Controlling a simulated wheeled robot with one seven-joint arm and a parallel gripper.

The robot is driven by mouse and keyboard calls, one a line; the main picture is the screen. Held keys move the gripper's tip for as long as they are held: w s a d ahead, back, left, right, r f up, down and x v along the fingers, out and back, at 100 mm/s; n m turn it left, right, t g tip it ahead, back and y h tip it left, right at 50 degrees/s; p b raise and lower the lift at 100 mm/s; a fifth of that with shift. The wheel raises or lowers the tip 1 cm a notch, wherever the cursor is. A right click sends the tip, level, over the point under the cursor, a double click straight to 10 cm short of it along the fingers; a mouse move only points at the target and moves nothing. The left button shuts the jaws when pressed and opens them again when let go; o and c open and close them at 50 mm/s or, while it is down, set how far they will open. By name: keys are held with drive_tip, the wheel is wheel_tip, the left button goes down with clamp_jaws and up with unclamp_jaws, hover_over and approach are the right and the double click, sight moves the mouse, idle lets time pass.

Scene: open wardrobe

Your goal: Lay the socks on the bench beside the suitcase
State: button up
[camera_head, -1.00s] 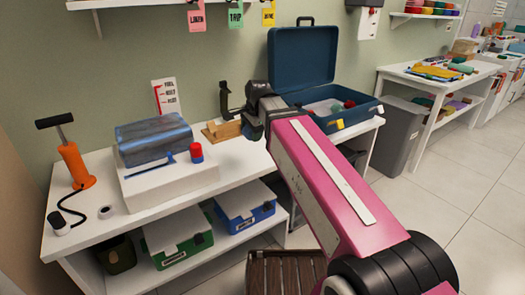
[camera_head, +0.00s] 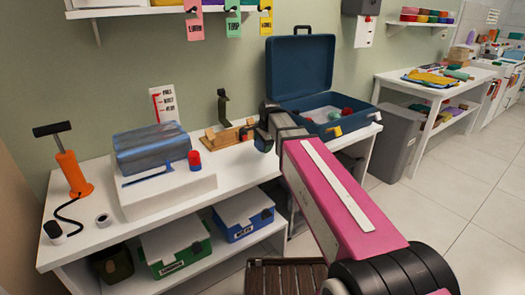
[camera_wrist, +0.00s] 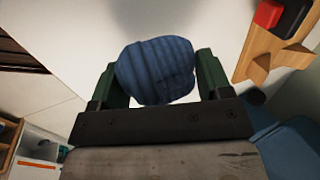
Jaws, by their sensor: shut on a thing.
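My gripper (camera_head: 264,138) is shut on the socks, a blue ribbed bundle. In the wrist view the socks (camera_wrist: 155,72) sit between the two green fingers of my gripper (camera_wrist: 156,78). In the head view only a small dark blue part of the socks (camera_head: 263,144) shows below the wrist. They are over the white bench (camera_head: 228,174), between a wooden stand and the suitcase; I cannot tell whether they touch the top. The open blue suitcase (camera_head: 302,72) stands on the bench to the right of my gripper, with several items inside.
The wooden stand (camera_head: 226,135) with a dark upright is close left of my gripper. Bare bench lies in front of the stand.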

sight(262, 149)
drive_tip(key=shift+f, duration=1.65)
drive_tip(key=o, duration=0.9)
drive_tip(key=shift+f, duration=0.15)
drive_tip(key=v, duration=1.2)
drive_tip(key=shift+a, duration=0.1)
